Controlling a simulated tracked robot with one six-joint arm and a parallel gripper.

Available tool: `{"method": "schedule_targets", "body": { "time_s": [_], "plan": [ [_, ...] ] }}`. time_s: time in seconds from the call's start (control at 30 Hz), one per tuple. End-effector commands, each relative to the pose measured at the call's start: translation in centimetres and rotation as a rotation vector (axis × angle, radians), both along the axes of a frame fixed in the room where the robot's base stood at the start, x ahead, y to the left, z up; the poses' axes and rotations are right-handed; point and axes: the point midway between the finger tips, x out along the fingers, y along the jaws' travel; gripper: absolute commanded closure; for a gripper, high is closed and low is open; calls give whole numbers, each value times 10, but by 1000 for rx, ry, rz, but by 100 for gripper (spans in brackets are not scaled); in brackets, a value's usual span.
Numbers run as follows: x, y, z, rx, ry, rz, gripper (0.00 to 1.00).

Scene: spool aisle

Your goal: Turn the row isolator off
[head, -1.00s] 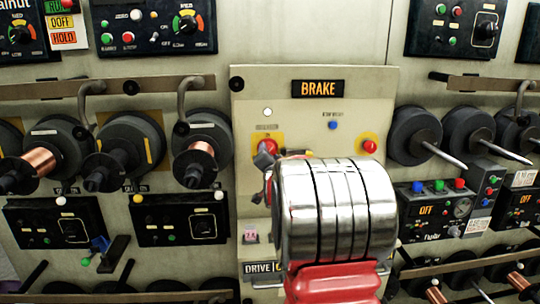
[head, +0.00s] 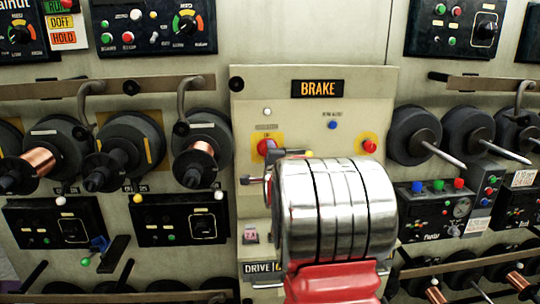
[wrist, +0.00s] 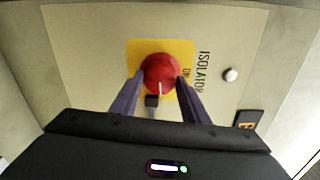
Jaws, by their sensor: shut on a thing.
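The isolator knob (wrist: 158,66) is red and round, on a yellow plate (wrist: 134,47) beside the word ISOLATOR (wrist: 204,72). Its white mark points toward the bottom of the wrist view. My gripper (wrist: 160,84) is shut on the knob, one dark finger on each side. A small dark block (wrist: 152,100) shows just below the knob there. In the head view the knob (head: 265,147) is at the left of the BRAKE panel (head: 350,100). My shiny arm hides the panel's lower middle. A short label beside the knob is too small to read surely.
A red button (head: 369,146) on yellow and a blue button (head: 332,125) are to the right on the same panel. A white lamp (head: 267,111) is above the knob. Spool holders (head: 205,147) jut out left and right. A control box (head: 437,210) is at the right.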

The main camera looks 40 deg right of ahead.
Motion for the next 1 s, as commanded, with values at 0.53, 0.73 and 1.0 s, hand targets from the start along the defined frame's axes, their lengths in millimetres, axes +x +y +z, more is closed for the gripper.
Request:
{"method": "schedule_targets", "body": {
  "time_s": [0.53, 0.73, 1.0],
  "plan": [
    [-3, -3, -8, 83, -38, -7, 81],
    [-2, -2, -8, 82, -37, -6, 54],
    [-1, -1, -4, 77, -42, -3, 40]
  ]
}}
